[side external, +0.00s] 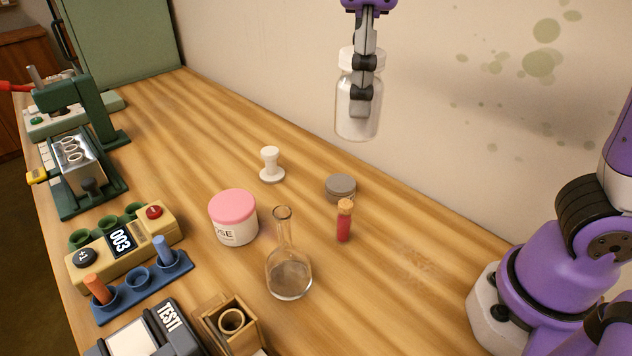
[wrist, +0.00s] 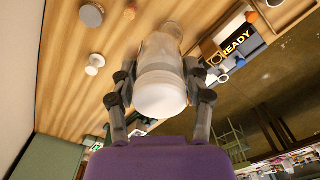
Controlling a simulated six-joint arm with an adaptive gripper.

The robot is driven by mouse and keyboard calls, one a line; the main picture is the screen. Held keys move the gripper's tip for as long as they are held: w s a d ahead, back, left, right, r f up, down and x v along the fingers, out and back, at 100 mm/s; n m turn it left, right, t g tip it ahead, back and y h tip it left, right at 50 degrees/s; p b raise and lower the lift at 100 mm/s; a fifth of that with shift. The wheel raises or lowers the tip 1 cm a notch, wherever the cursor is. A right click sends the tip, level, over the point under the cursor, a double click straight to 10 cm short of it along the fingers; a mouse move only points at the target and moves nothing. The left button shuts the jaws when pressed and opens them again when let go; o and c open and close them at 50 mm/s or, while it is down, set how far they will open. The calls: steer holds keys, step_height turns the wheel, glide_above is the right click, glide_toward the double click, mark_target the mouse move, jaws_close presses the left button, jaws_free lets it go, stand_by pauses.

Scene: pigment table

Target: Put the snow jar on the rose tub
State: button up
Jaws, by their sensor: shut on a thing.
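The snow jar (side external: 349,118) is a clear jar with white contents and a white lid. My gripper (side external: 362,98) is shut on it and holds it upright, high above the table at the back right. In the wrist view the jar (wrist: 160,88) sits between the two fingers of my gripper (wrist: 160,95), its white lid nearest the camera. The rose tub (side external: 233,222) is a white tub with a pink lid and stands on the table, lower and to the left of the held jar. Nothing rests on its lid. The jar hides the tub's place in the wrist view.
A glass flask (side external: 289,275) stands close right of the tub. A corked red vial (side external: 344,222), a grey round tin (side external: 340,188) and a white knobbed piece (side external: 270,165) stand behind. A yellow counter device (side external: 122,245) and blue rack (side external: 145,285) are left.

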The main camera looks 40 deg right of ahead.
steer(key=w+a+f+n, duration=0.1)
steer(key=w+a, duration=0.2)
steer(key=a, duration=0.4)
steer(key=w+a+f, duration=0.1)
steer(key=w+a, duration=0.2)
steer(key=a, duration=0.4)
glide_above(242, 212)
steer(key=shift+f, duration=7.95)
steer(key=shift+f, duration=0.1)
steer(key=o, duration=1.2)
